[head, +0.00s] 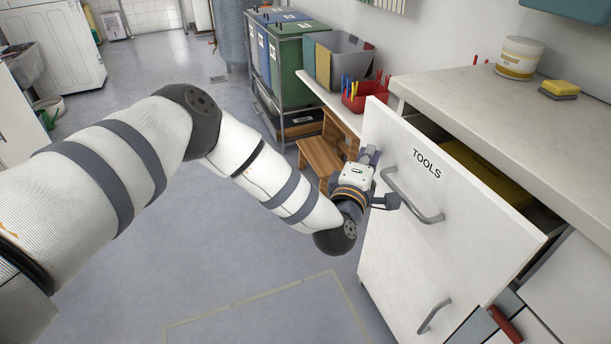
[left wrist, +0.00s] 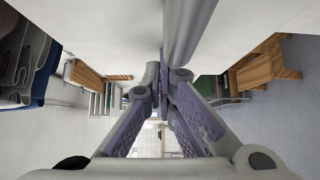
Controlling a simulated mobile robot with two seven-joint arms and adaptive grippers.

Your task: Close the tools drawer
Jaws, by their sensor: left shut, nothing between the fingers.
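The tools drawer (head: 400,150) is part of a white cabinet under a pale counter. It stands pulled out, with its white front labelled TOOLS and a gap behind showing yellow contents (head: 485,175). Its grey bar handle (head: 418,205) is on the front, and a grey bar also shows at the top of the left wrist view (left wrist: 188,30). My left gripper (head: 370,155) is shut and empty, close to the drawer front near the handle's upper left end. Its fingers meet in the left wrist view (left wrist: 168,95). I cannot tell whether it touches the front. My right gripper is not in view.
A lower drawer handle (head: 434,316) and a red-handled object (head: 504,323) are below. A wooden stool (head: 320,158), a red bin with pegs (head: 362,95) and sorting bins (head: 290,55) stand beyond. Counter items are a tub (head: 519,58) and sponges (head: 559,90). Floor left is clear.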

